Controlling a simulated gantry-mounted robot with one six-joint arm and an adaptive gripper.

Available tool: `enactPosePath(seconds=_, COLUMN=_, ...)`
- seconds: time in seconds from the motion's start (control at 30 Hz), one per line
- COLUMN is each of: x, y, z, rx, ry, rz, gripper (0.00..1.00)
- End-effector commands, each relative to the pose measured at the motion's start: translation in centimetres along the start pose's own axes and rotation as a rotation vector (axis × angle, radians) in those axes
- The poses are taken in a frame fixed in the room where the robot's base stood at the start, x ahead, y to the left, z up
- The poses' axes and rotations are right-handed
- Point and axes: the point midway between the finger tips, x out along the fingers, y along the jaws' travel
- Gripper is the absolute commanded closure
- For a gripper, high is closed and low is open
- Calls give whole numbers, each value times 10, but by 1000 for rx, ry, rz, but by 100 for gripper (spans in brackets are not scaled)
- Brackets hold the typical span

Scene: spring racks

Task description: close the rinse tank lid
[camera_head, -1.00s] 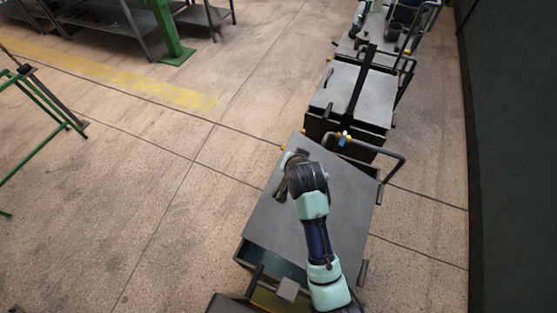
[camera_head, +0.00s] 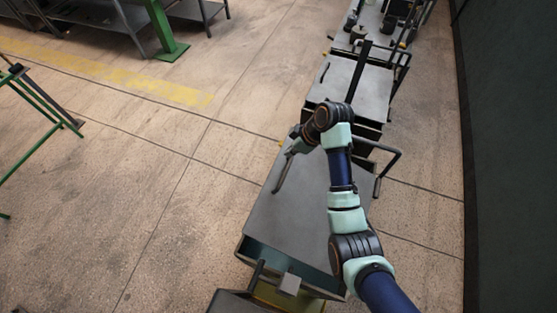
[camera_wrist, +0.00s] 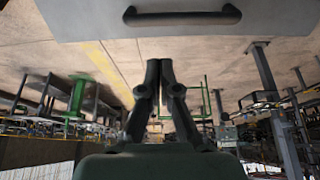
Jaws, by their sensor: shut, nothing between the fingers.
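A tank with a flat grey lid (camera_head: 287,229) stands in the lower middle of the head view. The lid looks nearly flat, and a dark green gap shows below its near edge. The label is not readable, so I cannot confirm it is the rinse tank. My gripper (camera_head: 279,187) is above the lid's left side, pointing down; contact cannot be told. In the wrist view my gripper (camera_wrist: 160,64) is shut and empty. A grey panel (camera_wrist: 80,22) with a black bar handle (camera_wrist: 182,18) is ahead of the fingertips, apart from them in the picture.
Another grey-lidded tank (camera_head: 348,82) with an upright black bar stands just behind. A bent tube rail (camera_head: 382,151) is on the right side. A dark wall (camera_head: 510,150) bounds the right. The floor to the left is open.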

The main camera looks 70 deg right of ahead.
Motion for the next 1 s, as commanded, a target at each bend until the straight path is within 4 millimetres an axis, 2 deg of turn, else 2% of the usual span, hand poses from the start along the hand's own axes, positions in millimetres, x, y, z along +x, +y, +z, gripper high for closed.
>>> enactPosePath(seconds=0.2, x=48, y=-1, z=0, rx=0, ry=-2, rz=-3, gripper=100)
enactPosePath(seconds=0.4, x=81, y=0, z=2, rx=0, ry=-1, rz=0, gripper=100)
enactPosePath(seconds=0.6, x=94, y=0, z=2, rx=0, ry=-1, rz=1, gripper=100)
enactPosePath(seconds=0.9, x=95, y=0, z=2, rx=0, ry=-1, rz=2, gripper=100)
enactPosePath(seconds=1.0, x=108, y=-4, z=0, rx=-10, ry=-17, rz=-5, gripper=100)
